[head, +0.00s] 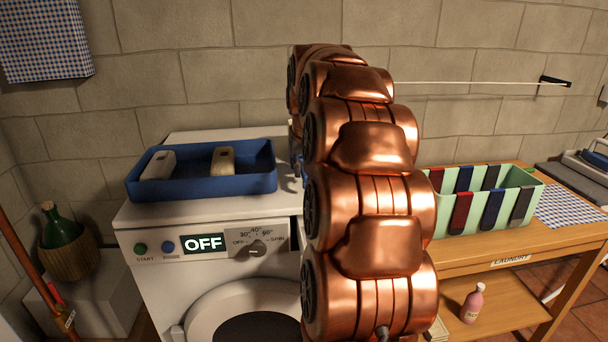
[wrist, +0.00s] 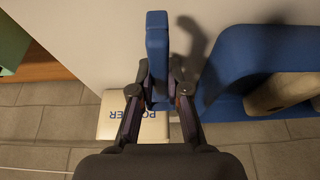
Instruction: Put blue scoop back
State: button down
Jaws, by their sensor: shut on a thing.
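My gripper (wrist: 158,82) is shut on the blue scoop (wrist: 157,45), with one finger on each side of it. The scoop shows as a narrow blue piece between the fingers in the wrist view. It is over the white top of the washing machine (head: 135,214), beside the blue tray (head: 210,187) and apart from it. The tray also shows at the right of the wrist view (wrist: 225,65). In the head view my copper arm hides the gripper and most of the scoop.
Two pale pieces, one whitish (head: 158,166) and one beige (head: 223,161), lie in the tray. A box lettered "POWDER" (wrist: 115,118) is below the gripper in the wrist view. A green divided bin (head: 530,196) stands on the wooden table (head: 480,250) at right.

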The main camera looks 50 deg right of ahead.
jog(key=shift+f+p, duration=0.45)
jog(key=shift+f, duration=0.85)
jog(key=c, duration=1.2)
grip_release()
jog(key=shift+o, duration=0.2)
jog(key=b+v, duration=0.2)
jog(key=v, duration=1)
jog(key=shift+b, duration=0.35)
jog(key=s+a+f+n+g+y, duration=0.15)
jog(key=a+f, duration=0.25)
jog(key=a, duration=0.4)
jog(key=s+a+f+n, duration=0.1)
jog(key=s+a+f, duration=0.25)
jog(key=a, duration=0.35)
jog(key=s+a+f+n+g+y, duration=0.1)
jog(key=s+a+f+n, duration=0.1)
jog(key=a+f, duration=0.45)
jog(key=s+a+f+n+g, duration=0.1)
jog(key=s+a+f, duration=0.4)
jog(key=s, duration=0.4)
jog(key=s+a+f+n+g, duration=0.2)
jog(key=s+a+f, duration=0.3)
jog(key=s, duration=0.4)
jog(key=shift+a+f, duration=0.3)
jog(key=shift+a, duration=0.5)
